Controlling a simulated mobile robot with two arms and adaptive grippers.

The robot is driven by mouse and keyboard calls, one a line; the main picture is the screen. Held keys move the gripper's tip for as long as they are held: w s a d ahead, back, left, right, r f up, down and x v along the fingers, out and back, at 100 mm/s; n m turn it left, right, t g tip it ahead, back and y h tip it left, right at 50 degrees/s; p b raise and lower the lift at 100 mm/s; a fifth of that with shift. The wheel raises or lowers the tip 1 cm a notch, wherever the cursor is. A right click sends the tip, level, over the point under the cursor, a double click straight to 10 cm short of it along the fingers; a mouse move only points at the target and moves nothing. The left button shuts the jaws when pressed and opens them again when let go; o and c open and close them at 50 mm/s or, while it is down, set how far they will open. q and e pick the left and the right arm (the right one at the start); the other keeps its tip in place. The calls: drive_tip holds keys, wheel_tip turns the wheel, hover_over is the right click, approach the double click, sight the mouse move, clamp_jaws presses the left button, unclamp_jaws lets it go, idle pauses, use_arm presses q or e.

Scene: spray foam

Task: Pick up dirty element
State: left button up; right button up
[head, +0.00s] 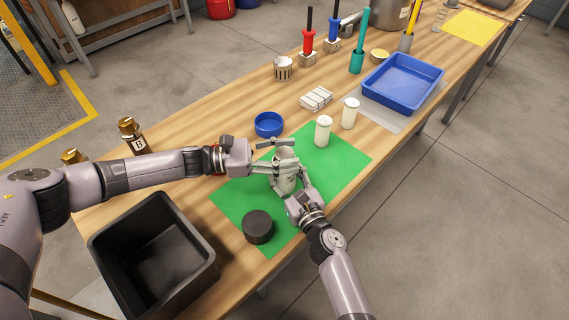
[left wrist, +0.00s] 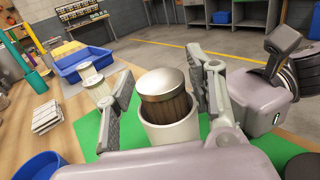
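The brown pleated element with a metal cap (left wrist: 164,95) stands upright, partly inside a white cylindrical housing (left wrist: 172,135). In the head view the housing (head: 286,182) is over the green mat (head: 343,158), largely covered by my grippers. My left gripper (head: 273,160) comes in from the left at the housing's top. In the left wrist view its fingers (left wrist: 165,95) are spread on either side of the element, with gaps visible. My right gripper (head: 290,184) reaches up from the front, its fingers around the housing's lower part and seemingly closed on it.
A black round lid (head: 257,227) is on the near mat. A black bin (head: 155,256) is at the near left. A blue dish (head: 269,124) and blue tray (head: 403,82) lie farther back.

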use_arm(q)
clamp_jaws()
idle(0.4)
drive_tip(key=shift+r, duration=0.15)
wheel_tip(320, 180, up, 10)
drive_tip(key=shift+f, duration=0.1)
idle(0.4)
use_arm(e)
drive_tip(key=o, duration=1.5)
drive_tip(key=v, duration=1.2)
